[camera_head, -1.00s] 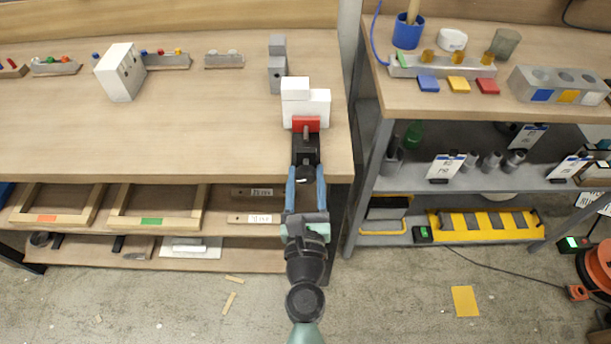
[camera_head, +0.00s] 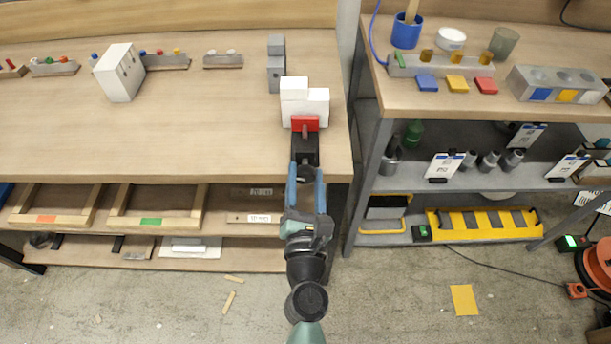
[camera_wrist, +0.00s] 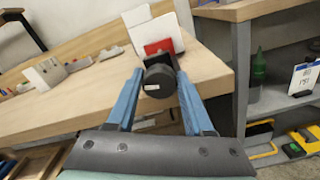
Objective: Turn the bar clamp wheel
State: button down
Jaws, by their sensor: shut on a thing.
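The bar clamp has a red jaw (camera_head: 305,123) against a stepped white block (camera_head: 303,100) at the front right edge of the workbench. Its black body (camera_head: 306,149) sticks out towards me past the edge. The dark round clamp wheel (camera_wrist: 160,81) faces the wrist camera, with a small pale mark on its rim. My gripper (camera_head: 306,172) is shut on the wheel, one blue finger on each side. Both fingers also show in the wrist view. In the head view the wheel is mostly hidden by my fingers.
The wooden workbench (camera_head: 180,115) is largely clear left of the clamp. A white box (camera_head: 119,73) and grey blocks (camera_head: 276,68) stand on it. Wooden frames (camera_head: 158,205) lie on the shelf below. A second bench (camera_head: 430,100) with a grey leg stands close on the right.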

jog(key=shift+c, duration=1.4)
grip_release()
jog(key=s+b, duration=0.3)
jog(key=s, duration=1)
